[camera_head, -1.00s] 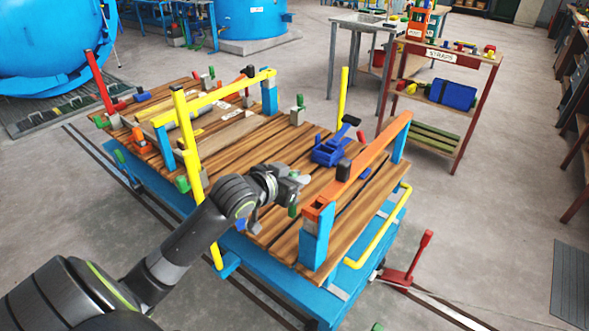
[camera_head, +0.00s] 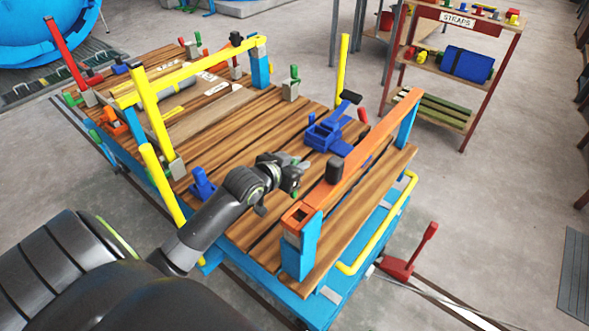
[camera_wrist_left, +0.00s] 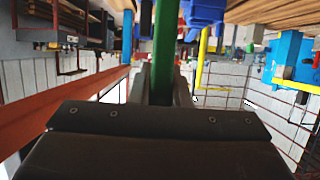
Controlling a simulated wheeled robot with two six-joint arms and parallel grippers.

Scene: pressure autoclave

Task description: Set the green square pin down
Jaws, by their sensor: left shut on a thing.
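My left gripper (camera_head: 295,168) is above the wooden deck of the cart, between the blue clamp and the near end of the orange rail. It is shut on the green square pin (camera_wrist_left: 165,45), which stands as a green bar between the fingers in the left wrist view. In the head view only a little green shows at the gripper, and the pin's lower end is hard to make out. I cannot tell whether the pin touches the deck. My right gripper is not in view.
The orange rail (camera_head: 360,158) with a black knob (camera_head: 334,170) is close right of the gripper. A blue clamp (camera_head: 325,135) lies beyond it, and another (camera_head: 202,186) lies to the left. Yellow posts (camera_head: 150,110) stand at the left. Bare deck planks (camera_head: 245,118) lie behind the gripper.

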